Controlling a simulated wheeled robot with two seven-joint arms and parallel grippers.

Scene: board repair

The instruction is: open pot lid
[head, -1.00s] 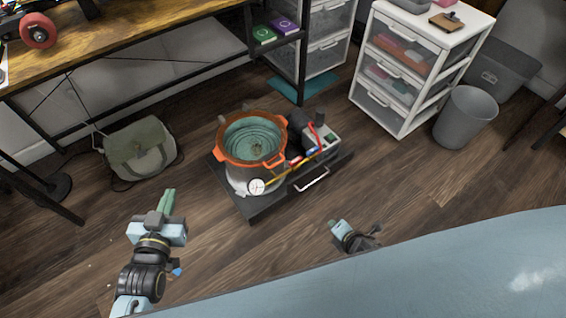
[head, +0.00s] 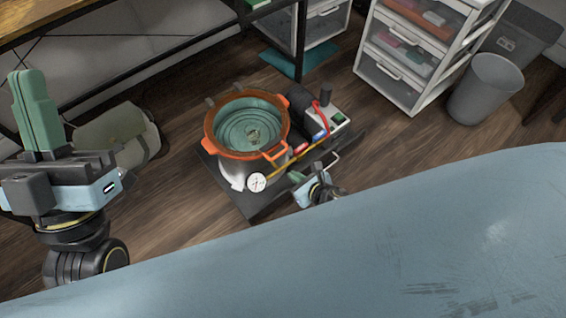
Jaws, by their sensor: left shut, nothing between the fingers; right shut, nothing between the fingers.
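The pot (head: 232,170) has an orange rim with side handles and stands on a dark low platform (head: 262,207) on the floor. A teal round surface with concentric rings and a small central piece (head: 252,135) fills its top; I cannot tell whether this is a clear lid or the inside. A round white gauge (head: 257,182) sits at the pot's front. My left gripper (head: 30,85) is large at the left, shut and empty, pointing up, well away from the pot. My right gripper (head: 298,180) is shut and empty at the platform's front right, close to its handle; contact is unclear.
A pump-like unit (head: 325,118) with a red hose stands right of the pot. A green bag (head: 115,135) lies on the floor at left. A drawer unit (head: 395,75) and grey bin (head: 485,90) stand at back right. A pale blue surface (head: 400,240) covers the front.

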